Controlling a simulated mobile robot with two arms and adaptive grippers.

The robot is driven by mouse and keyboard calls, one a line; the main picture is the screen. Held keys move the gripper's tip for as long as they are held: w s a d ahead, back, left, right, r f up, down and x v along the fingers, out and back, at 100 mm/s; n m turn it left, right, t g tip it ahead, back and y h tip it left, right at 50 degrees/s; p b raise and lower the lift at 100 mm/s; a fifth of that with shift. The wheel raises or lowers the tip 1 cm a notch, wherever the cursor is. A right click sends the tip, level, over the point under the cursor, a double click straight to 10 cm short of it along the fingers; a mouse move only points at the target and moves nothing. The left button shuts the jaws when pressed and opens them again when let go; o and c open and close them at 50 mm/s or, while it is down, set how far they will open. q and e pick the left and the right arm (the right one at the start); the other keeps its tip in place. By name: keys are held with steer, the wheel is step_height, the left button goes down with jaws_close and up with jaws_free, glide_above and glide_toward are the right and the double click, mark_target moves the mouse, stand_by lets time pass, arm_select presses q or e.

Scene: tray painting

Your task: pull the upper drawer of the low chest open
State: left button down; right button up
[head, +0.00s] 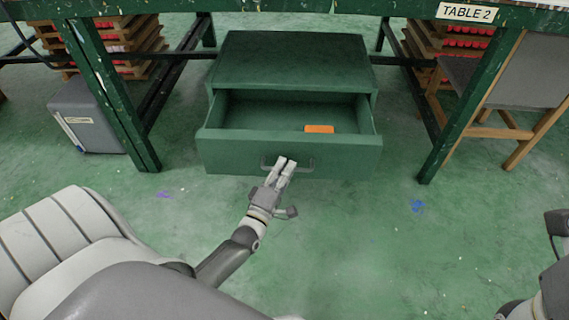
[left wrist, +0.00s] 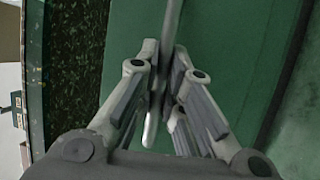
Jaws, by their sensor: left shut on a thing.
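The low green chest (head: 292,58) stands on the floor under the table. Its upper drawer (head: 225,153) is pulled out toward me, and its inside shows. An orange block (head: 319,129) lies in the drawer toward the right. A grey bar handle (head: 304,163) is on the drawer front. My left gripper (head: 283,166) is at the handle, shut on it. In the left wrist view the handle (left wrist: 171,40) runs between the fingers, with the green drawer front (left wrist: 222,60) beside it. My right gripper does not show; only part of my right arm is at the right edge.
The green legs of Table 2 (head: 470,95) stand on both sides of the chest. A grey box (head: 92,118) is by the left leg and a wooden chair (head: 520,85) by the right. Wooden crates with red items stand behind. The floor before the drawer is mostly clear.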

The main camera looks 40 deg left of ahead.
arm_select(q)
steer(key=c, duration=1.8)
jaws_free()
steer(key=v, duration=1.2)
